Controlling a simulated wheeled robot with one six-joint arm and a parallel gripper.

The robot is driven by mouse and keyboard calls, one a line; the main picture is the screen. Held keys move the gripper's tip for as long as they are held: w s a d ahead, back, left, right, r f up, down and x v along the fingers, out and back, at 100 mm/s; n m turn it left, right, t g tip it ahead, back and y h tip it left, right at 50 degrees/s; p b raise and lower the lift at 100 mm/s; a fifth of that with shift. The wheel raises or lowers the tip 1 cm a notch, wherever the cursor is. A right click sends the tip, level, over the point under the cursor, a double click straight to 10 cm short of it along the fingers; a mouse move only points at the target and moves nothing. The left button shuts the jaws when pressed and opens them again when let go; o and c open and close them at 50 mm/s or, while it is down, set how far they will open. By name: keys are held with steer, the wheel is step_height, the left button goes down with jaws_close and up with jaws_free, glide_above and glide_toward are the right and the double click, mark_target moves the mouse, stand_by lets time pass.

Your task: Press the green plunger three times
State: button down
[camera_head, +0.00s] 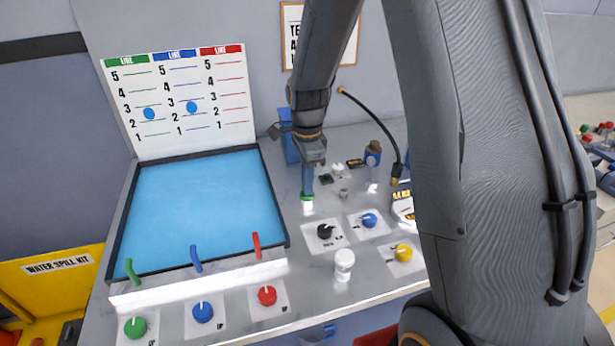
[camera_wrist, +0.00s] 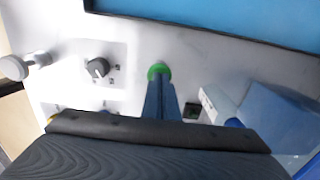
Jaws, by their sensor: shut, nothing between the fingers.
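The green plunger (camera_head: 307,197) stands on the grey bench top, just right of the blue tank. Its green top also shows in the wrist view (camera_wrist: 158,71), right at my fingertips. My gripper (camera_head: 308,188) points down over the plunger, its blue fingers shut with nothing between them. The fingertips appear to touch or nearly touch the green top and partly hide it. I cannot tell how far the plunger is pressed down.
The blue tank (camera_head: 130,215) fills the left of the bench, with green, blue and red knobs in front. A black knob (camera_head: 325,231), a blue knob (camera_head: 369,220), a yellow knob (camera_head: 403,252) and a white cylinder (camera_head: 344,262) stand nearby. A level chart (camera_head: 180,100) rises behind the tank.

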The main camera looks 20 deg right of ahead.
steer(key=shift+s, duration=0.15)
steer(key=shift+r+p, duration=0.25)
steer(key=shift+p, duration=0.15)
step_height(320, 180, up, 14)
steer(key=shift+f+b, duration=0.25)
steer(key=shift+b, duration=0.15)
steer(key=shift+w+b, duration=0.45)
steer(key=shift+b, duration=1.35)
steer(key=shift+s+r+b, duration=0.2)
steer(key=shift+r+b, duration=0.45)
steer(key=shift+b, duration=1.4)
steer(key=shift+s+r+b, duration=0.15)
steer(key=shift+r+b, duration=0.5)
steer(key=shift+b, duration=1.35)
